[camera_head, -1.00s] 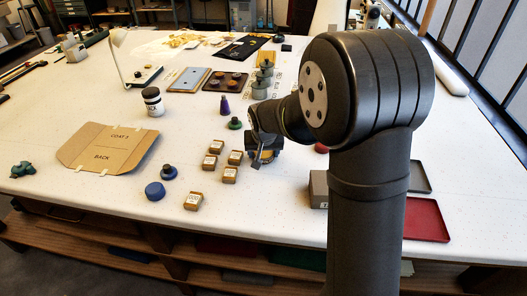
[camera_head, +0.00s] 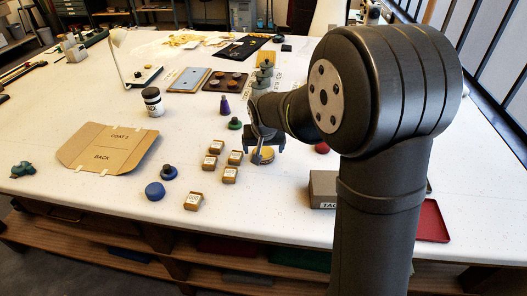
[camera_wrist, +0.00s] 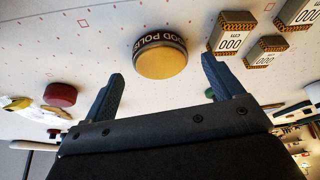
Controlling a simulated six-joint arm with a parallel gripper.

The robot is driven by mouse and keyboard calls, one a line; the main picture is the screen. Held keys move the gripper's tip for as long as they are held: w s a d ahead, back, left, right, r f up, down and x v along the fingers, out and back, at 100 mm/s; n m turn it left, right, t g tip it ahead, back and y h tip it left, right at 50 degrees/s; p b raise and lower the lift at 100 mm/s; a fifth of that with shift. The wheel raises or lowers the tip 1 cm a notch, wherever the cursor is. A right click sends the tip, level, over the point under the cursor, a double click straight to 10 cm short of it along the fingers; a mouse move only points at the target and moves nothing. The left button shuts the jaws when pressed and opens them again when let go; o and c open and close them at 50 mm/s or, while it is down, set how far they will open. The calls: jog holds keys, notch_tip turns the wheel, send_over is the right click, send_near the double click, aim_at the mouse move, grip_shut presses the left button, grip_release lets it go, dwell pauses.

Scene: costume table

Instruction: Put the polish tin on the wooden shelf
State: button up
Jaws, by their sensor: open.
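The polish tin (camera_head: 263,155) is a round yellow tin with a dark lettered side, standing on the white table beside the small labelled boxes. In the wrist view the tin (camera_wrist: 161,58) lies beyond and between my two fingers, with space on both sides. My gripper (camera_head: 265,143) is open and empty, close to the tin, and partly hides it in the head view. In the wrist view both dark fingers of my gripper (camera_wrist: 163,70) are spread apart. A wooden shelf (camera_head: 85,247) runs under the table's front edge.
Several labelled boxes (camera_head: 210,161) stand just left of the tin. A red round object (camera_head: 321,148) and a cardboard box (camera_head: 323,190) are to the right. A red tray (camera_head: 432,222) lies at the right edge. Blue pieces (camera_head: 155,191) are at front left.

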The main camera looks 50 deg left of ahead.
jog(key=shift+o, duration=0.4)
jog(key=v, duration=0.9)
jog(key=shift+r, duration=0.1)
jog(key=n+g, duration=0.2)
jog(key=n, duration=0.2)
send_near(264, 153)
jog(key=f, duration=0.3)
jog(key=shift+a+f+n+y, duration=0.25)
jog(key=shift+a+n+y, duration=0.05)
jog(key=shift+x, duration=2.95)
jog(key=shift+w, duration=0.15)
jog(key=c, duration=1.3)
jog(key=shift+r, duration=0.1)
